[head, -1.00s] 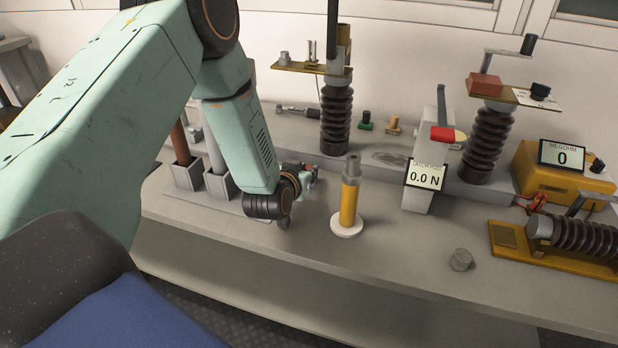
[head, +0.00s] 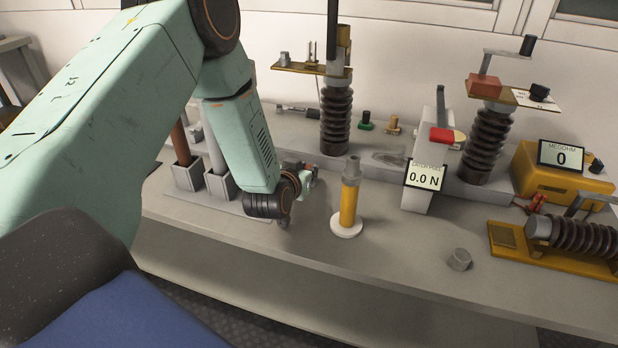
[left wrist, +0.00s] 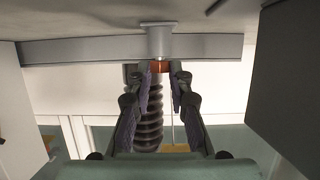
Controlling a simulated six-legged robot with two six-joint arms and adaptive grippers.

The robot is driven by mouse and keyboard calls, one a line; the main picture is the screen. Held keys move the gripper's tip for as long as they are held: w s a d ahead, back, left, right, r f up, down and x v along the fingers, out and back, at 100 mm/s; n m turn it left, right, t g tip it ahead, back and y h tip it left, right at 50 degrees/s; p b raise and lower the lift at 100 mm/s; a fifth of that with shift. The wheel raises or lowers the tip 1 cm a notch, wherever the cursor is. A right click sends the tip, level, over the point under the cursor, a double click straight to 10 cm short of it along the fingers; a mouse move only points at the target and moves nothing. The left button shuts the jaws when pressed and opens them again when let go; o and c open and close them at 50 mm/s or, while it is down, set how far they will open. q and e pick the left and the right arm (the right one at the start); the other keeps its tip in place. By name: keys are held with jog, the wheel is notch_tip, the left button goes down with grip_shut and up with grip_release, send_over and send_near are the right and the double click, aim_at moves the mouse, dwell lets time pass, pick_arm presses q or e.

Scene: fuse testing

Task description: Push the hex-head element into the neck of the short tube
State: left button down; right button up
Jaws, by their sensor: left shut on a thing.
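A yellow tube (head: 348,203) with a grey neck (head: 353,168) stands upright on a round white base. My left gripper (head: 308,174) is left of the tube, low over the bench and apart from it; its fingertips are small and partly hidden by the wrist. A small grey faceted cap (head: 459,260) lies on the bench at the front right. My right gripper is not in view.
A force gauge (head: 425,176) reading 0.0 N stands right of the tube. Ribbed insulators (head: 336,122) rise behind. Square holders (head: 220,186) with upright tubes stand at the left. A yellow megohmmeter (head: 560,170) is at the right. The bench front between tube and cap is clear.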

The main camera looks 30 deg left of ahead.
pick_arm(q)
jog(key=shift+r, duration=0.15)
jog(key=shift+r+p, duration=2.95)
